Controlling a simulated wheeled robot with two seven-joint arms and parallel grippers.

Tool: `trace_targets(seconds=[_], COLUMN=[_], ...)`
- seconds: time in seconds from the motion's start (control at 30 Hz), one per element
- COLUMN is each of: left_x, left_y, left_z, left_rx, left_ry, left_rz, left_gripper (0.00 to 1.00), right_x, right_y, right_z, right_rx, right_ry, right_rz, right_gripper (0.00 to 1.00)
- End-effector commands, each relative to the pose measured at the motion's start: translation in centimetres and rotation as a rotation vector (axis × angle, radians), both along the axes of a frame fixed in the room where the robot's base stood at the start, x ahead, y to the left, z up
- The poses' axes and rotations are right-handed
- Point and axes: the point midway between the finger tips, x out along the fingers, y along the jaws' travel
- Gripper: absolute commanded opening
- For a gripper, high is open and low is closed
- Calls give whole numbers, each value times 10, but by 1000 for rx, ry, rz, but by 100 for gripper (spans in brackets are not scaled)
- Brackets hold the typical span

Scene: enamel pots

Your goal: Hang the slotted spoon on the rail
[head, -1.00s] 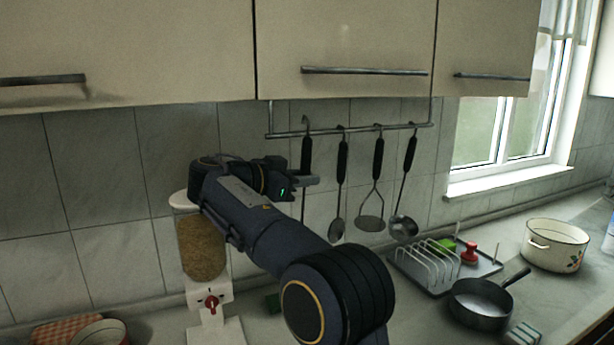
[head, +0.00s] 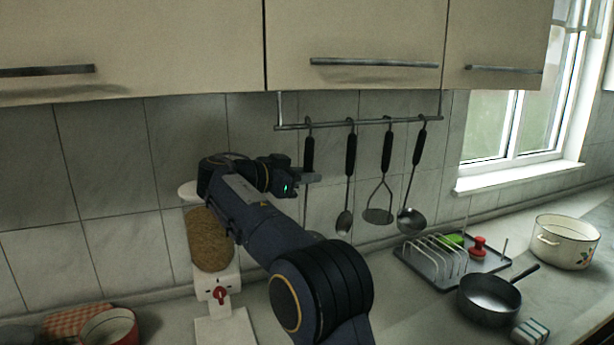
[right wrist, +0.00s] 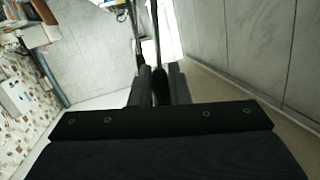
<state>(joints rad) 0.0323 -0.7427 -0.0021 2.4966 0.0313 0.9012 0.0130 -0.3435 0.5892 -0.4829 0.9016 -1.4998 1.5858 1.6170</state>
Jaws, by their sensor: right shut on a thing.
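The slotted spoon (head: 309,152) is upright at the left end of the metal rail (head: 332,125), its black handle uppermost. Its hook is at the rail's height; I cannot tell whether it bears on the rail. In the right wrist view the fingers (right wrist: 158,86) close around a dark, thin piece. My left gripper is not in view.
A spoon (head: 350,155), a masher (head: 386,150) and a ladle (head: 419,148) hang to the right on the rail. Cupboards (head: 355,40) are close above. Below stand a dish rack (head: 440,262), a dark pan (head: 488,300), a white pot (head: 562,242) and a dispenser (head: 210,240).

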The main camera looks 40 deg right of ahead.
Motion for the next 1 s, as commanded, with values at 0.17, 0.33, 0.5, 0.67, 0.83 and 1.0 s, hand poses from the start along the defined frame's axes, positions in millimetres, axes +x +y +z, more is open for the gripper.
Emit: trace_targets(seconds=[0.17, 0.33, 0.5, 0.67, 0.83, 1.0], left_x=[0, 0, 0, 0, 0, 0], left_y=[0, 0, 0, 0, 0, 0], left_z=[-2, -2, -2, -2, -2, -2], left_rx=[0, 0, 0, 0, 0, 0], left_ry=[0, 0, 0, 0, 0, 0], left_rz=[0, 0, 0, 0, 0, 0], left_gripper=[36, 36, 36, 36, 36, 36], right_x=[0, 0, 0, 0, 0, -1], right_y=[0, 0, 0, 0, 0, -1], right_z=[-1, -1, -1, -1, -1, -1], right_rx=[0, 0, 0, 0, 0, 0], right_ry=[-1, -1, -1, -1, -1, -1], right_rz=[0, 0, 0, 0, -1, -1], right_gripper=[0, 0, 32, 41, 41, 41])
